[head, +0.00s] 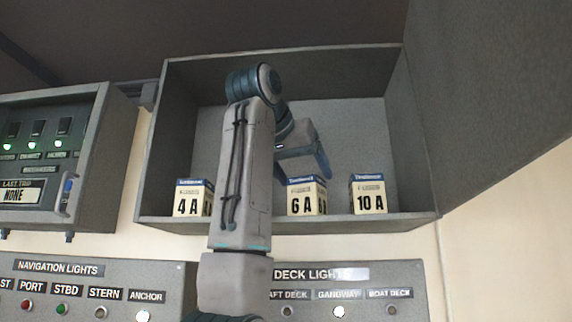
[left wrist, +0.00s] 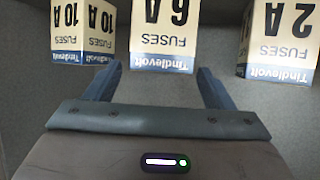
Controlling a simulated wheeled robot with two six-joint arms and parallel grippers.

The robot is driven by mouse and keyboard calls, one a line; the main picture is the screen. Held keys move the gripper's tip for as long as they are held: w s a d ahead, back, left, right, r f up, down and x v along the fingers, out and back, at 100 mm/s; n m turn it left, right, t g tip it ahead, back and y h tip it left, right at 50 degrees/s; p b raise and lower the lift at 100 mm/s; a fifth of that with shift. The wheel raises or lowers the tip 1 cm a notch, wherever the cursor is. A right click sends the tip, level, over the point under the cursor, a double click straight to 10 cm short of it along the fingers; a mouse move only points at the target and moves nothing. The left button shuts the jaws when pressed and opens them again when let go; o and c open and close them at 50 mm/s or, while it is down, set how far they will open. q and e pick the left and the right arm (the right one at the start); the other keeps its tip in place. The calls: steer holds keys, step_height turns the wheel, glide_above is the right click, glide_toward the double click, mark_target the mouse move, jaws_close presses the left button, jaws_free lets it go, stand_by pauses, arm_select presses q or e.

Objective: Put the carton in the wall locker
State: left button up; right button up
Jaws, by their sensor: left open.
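The wall locker (head: 425,217) is open, with fuse cartons standing on its floor. The 6 A carton (head: 302,203) stands upright near the middle; it also shows upside down in the left wrist view (left wrist: 164,30). The 4 A carton (head: 188,204) is at the left and the 10 A carton (head: 369,201) at the right. A 2 A carton (left wrist: 283,35) shows in the wrist view; my arm seems to hide it in the head view. My left gripper (head: 303,170) is open and empty inside the locker, its fingertips near the 6 A carton's top, one towards each side. Contact is unclear. My right gripper is out of view.
A panel box (head: 75,165) with switches hangs at the left. Navigation lights (head: 90,285) and deck lights (head: 350,300) panels sit below. Gaps separate the 6 A carton from its neighbours.

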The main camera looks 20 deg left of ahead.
arm_select(q)
steer(key=b+v, duration=0.3)
steer(key=v, duration=0.4)
steer(key=shift+s+b, duration=0.3)
steer(key=shift+b, duration=0.1)
steer(key=shift+r, duration=0.1)
